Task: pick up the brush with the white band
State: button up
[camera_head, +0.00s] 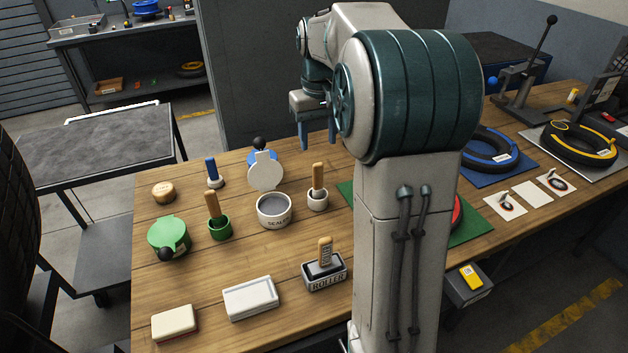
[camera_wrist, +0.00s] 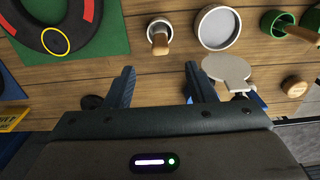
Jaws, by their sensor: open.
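A brush with a wooden handle (camera_head: 318,177) stands upright in a small white cup (camera_head: 317,201), right of the white sealant pot. The same brush shows in the wrist view (camera_wrist: 159,44), just beyond the gap between my fingertips. Whether it has a white band is hard to tell, as the cup hides its lower part. My gripper (camera_head: 318,145) is open and empty, above and behind this brush. In the wrist view my gripper's two fingers (camera_wrist: 160,70) stand well apart. Another wooden-handled brush (camera_head: 212,204) stands in a green cup (camera_head: 220,230).
A green lidded pot (camera_head: 169,238), a blue-handled tool (camera_head: 211,169) and a roller in a holder (camera_head: 325,275) stand apart. My arm hides part of the green mat (camera_head: 470,222).

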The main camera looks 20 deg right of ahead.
aim_at(317, 164)
notch_tip(317, 164, down, 7)
jog(key=shift+a+f, duration=0.15)
jog(key=shift+s+f, duration=0.1)
jog(key=shift+f, duration=2.75)
jog(key=c, duration=1.1)
